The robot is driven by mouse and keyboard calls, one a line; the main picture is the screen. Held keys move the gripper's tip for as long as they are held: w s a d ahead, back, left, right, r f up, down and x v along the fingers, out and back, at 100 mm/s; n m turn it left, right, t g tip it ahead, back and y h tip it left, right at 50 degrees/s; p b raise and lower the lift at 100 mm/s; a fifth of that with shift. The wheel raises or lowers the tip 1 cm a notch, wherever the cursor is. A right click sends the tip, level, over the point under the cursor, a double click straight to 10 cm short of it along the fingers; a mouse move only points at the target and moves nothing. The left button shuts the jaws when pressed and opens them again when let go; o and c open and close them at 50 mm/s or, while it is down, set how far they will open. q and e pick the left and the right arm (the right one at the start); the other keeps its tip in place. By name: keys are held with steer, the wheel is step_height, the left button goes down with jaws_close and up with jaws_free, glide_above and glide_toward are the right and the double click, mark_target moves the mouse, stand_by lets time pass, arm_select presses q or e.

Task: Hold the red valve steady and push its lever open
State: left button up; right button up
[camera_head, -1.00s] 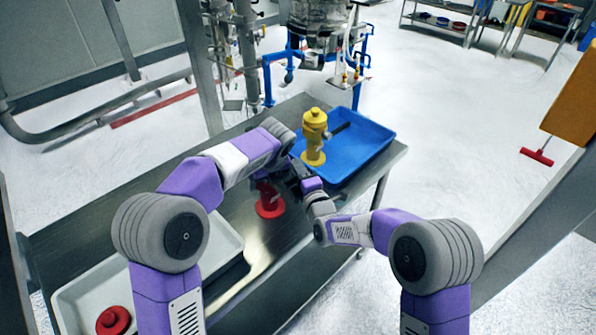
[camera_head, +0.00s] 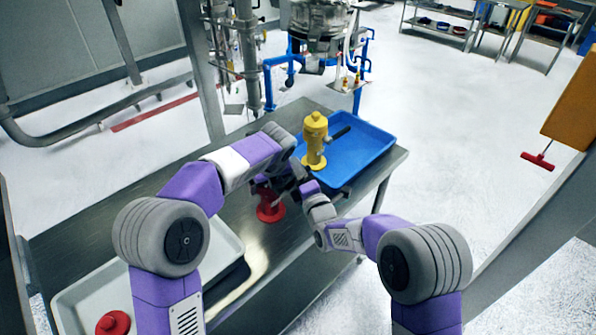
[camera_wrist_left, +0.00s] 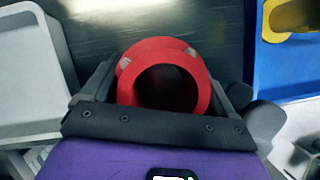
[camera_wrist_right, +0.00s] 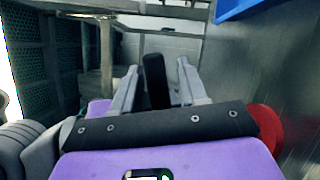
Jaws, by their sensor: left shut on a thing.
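The red valve (camera_head: 269,211) stands on the steel table in the head view, its upper part hidden by my arms. In the left wrist view, its round open red end (camera_wrist_left: 163,52) sits between the fingers. My left gripper (camera_wrist_left: 168,85) is shut on the valve body. My right gripper (camera_wrist_right: 157,72) is open, with its fingers on either side of a black lever (camera_wrist_right: 154,82). Gaps show between the lever and both fingers.
A yellow valve (camera_head: 315,138) stands at the near left side of a blue tray (camera_head: 375,142) at the table's right end. A pale tray (camera_head: 75,292) holding another red part (camera_head: 113,322) lies at lower left. Bare table (camera_head: 150,205) lies between.

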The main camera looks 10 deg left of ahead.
steer(key=shift+s, duration=0.1)
steer(key=v, duration=1.2)
steer(key=f+x, duration=0.1)
steer(key=x, duration=0.7)
steer(key=shift+w+a+r, duration=0.15)
steer(key=shift+w+r, duration=0.25)
steer(key=shift+r, duration=0.15)
stand_by(0.4)
jaws_close()
